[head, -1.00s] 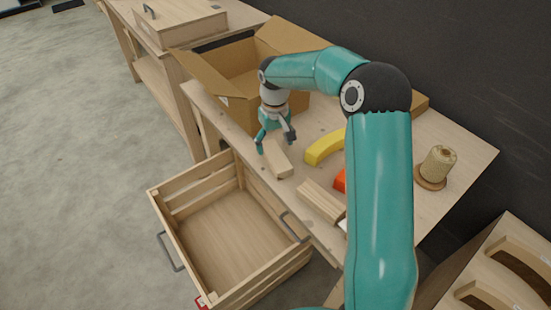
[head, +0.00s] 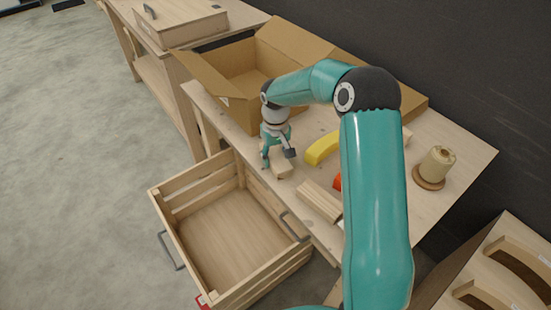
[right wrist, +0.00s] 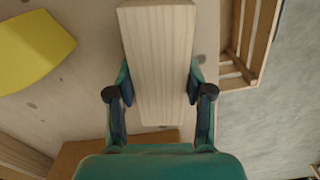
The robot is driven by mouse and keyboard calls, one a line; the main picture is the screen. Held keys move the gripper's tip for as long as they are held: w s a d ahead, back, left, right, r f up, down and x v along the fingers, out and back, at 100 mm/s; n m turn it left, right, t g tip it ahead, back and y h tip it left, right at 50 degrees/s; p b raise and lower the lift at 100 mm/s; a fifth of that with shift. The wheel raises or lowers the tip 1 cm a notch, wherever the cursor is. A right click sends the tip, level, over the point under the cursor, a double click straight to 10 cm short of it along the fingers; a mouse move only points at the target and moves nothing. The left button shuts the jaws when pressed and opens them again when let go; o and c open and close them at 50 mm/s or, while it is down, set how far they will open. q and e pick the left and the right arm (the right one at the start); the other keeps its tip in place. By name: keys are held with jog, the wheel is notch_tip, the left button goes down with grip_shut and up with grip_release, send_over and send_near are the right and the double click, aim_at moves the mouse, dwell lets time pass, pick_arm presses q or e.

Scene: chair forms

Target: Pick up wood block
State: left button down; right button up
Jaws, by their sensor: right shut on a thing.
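A pale wood block (right wrist: 158,60) lies between the two fingers of my right gripper (right wrist: 159,92) in the right wrist view, with a finger against each long side. In the head view, my right gripper (head: 279,158) is over the table near its front edge. The near end of the wood block (head: 283,171) shows below the fingers there, and the rest is hidden by the gripper. I cannot tell whether the block touches the table. My left gripper is not in view.
A yellow curved piece (head: 322,148), a red piece (head: 337,182) and pale wood strips (head: 320,200) lie to the right on the table (head: 455,175). An open cardboard box (head: 225,85) stands behind. A slatted crate (head: 160,215) is below the front edge. A twine spool (head: 438,165) stands right.

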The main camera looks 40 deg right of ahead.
jog(key=shift+c, duration=1.2)
jog(key=shift+r, duration=0.15)
